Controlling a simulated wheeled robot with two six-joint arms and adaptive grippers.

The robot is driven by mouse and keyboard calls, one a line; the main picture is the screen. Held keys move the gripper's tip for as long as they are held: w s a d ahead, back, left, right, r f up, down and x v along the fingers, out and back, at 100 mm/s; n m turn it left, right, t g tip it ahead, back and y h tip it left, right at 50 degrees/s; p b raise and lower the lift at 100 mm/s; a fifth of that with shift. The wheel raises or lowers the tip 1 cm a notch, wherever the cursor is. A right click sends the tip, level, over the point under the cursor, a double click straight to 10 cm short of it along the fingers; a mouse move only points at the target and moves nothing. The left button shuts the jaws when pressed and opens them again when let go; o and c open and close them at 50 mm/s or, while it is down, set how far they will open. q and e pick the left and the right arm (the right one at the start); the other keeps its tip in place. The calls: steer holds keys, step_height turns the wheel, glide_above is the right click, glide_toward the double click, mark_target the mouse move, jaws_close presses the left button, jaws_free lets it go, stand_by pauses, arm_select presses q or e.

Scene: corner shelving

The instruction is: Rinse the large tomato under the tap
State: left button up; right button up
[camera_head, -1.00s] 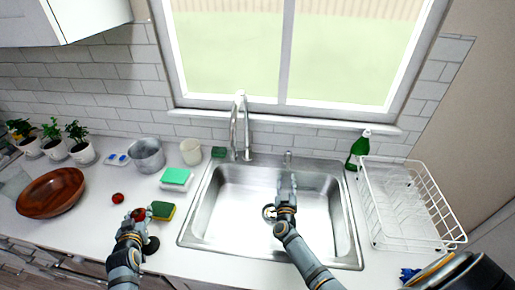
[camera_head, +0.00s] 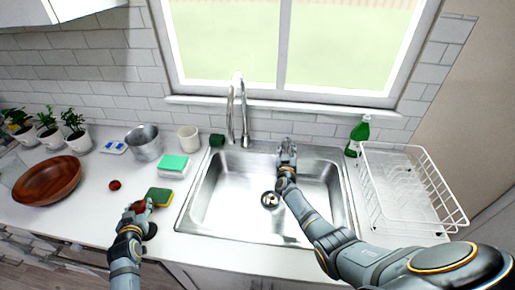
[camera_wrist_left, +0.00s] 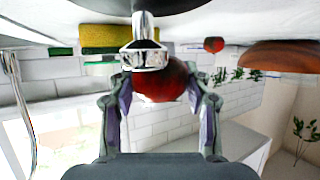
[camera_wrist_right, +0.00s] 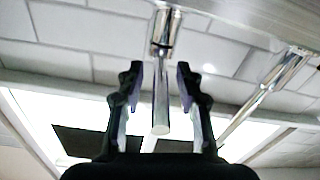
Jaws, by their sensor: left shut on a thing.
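The large red tomato (camera_head: 139,206) is at the counter left of the sink; it also shows in the left wrist view (camera_wrist_left: 168,84). My left gripper (camera_head: 138,211) is shut on it, low over the counter beside the sponge. The tap (camera_head: 231,115) rises behind the sink (camera_head: 235,190), and no water shows. A chrome lever (camera_wrist_right: 160,100) stands at the sink's back, right of the tap. My right gripper (camera_head: 287,148) is at this lever. In the right wrist view its fingers (camera_wrist_right: 160,80) are open on either side of the lever, with gaps showing.
A green-yellow sponge (camera_head: 159,197), a black round-based thing with a chrome post (camera_wrist_left: 145,52) and a small tomato (camera_head: 115,185) are near the left gripper. A wooden bowl (camera_head: 47,180) stands further left. A dish rack (camera_head: 405,195) and green bottle (camera_head: 358,137) stand right.

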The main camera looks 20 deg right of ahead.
steer(key=shift+w, duration=0.1)
steer(key=shift+c, duration=0.3)
jaws_close()
